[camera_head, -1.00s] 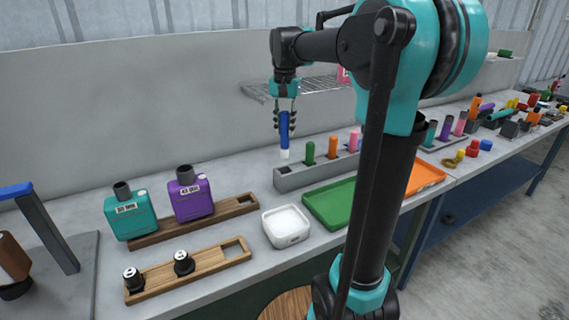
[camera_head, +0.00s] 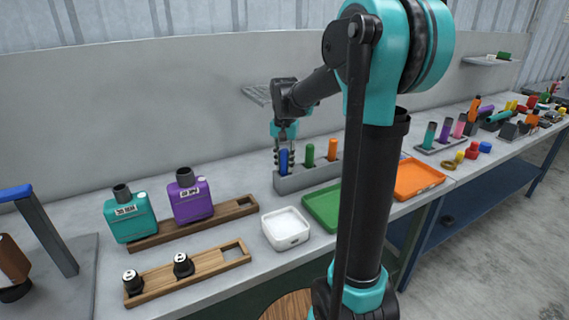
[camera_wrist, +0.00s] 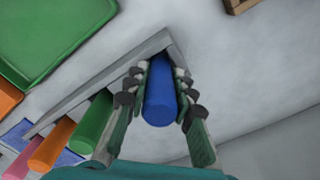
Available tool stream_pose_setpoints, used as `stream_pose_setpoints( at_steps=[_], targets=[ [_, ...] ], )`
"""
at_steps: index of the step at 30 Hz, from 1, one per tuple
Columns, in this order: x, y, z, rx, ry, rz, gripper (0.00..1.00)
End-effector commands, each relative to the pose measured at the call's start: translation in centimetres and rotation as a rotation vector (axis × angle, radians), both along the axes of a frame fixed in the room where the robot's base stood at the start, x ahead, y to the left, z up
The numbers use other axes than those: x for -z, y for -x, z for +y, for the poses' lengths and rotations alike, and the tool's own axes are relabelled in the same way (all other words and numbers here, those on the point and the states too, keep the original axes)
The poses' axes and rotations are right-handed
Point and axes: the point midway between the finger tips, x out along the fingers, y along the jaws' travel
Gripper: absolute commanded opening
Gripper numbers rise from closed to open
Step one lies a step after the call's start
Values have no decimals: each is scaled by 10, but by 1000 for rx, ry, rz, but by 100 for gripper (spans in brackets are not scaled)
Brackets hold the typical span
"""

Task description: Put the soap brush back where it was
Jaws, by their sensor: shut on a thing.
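The soap brush, with a blue handle (camera_head: 284,162), stands upright in the left end slot of the grey holder (camera_head: 290,182); its white tip is hidden. My gripper (camera_head: 284,155) is shut on the blue handle from above. In the wrist view the blue handle (camera_wrist: 161,92) sits between my gripper's fingers (camera_wrist: 160,100), at the end of the holder (camera_wrist: 112,78). How deep the brush sits in the slot I cannot tell exactly.
Green (camera_head: 310,155) and orange (camera_head: 332,149) handles stand beside it in the holder. In front are a green tray (camera_head: 322,208), an orange tray (camera_head: 418,180) and a white dish (camera_head: 285,229). Teal (camera_head: 130,215) and purple (camera_head: 190,197) bottles stand left. A wire shelf (camera_head: 257,94) hangs behind.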

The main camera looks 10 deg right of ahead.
Motion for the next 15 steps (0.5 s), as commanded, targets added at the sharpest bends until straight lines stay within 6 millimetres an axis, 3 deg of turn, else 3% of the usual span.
stream_pose_setpoints(
  at_steps=[5, 6, 11, 15],
  targets=[
    [1, 0, 0, 0, 0, 0, 0],
    [2, 0, 0, 0, 0, 0, 26],
    [1, 0, 0, 0, 0, 0, 45],
    [1, 0, 0, 0, 0, 0, 45]
  ],
)
